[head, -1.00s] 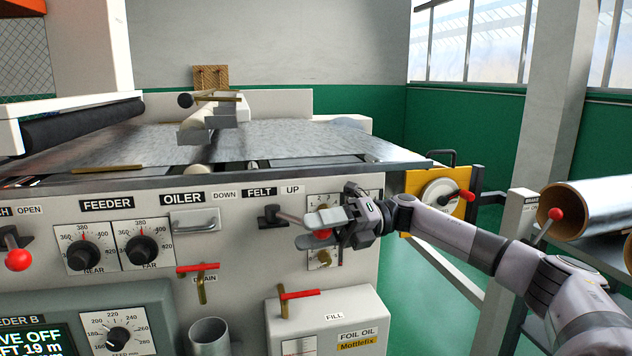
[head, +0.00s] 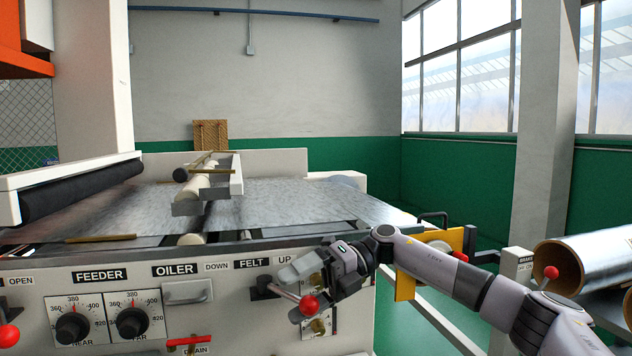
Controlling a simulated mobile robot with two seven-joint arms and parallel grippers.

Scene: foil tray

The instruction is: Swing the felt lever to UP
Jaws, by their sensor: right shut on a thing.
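The felt lever (head: 287,293) is a grey rod with a red ball knob (head: 309,305), on a dark pivot (head: 263,287) below the FELT label (head: 253,264). It points right and slightly downward in the picture. The DOWN label (head: 217,267) is left of FELT and the UP label (head: 285,260) is right of it. My right gripper (head: 297,293) reaches in from the right and is shut on the lever near its knob, one finger above and one below. The fingers partly hide the contact. My left gripper is not in view.
The oiler handle (head: 187,292) and the red drain valve (head: 187,341) are to the left. A small plate with brass fittings (head: 317,327) is partly behind my gripper. A yellow panel (head: 405,286) and a foil roll (head: 592,265) stand to the right.

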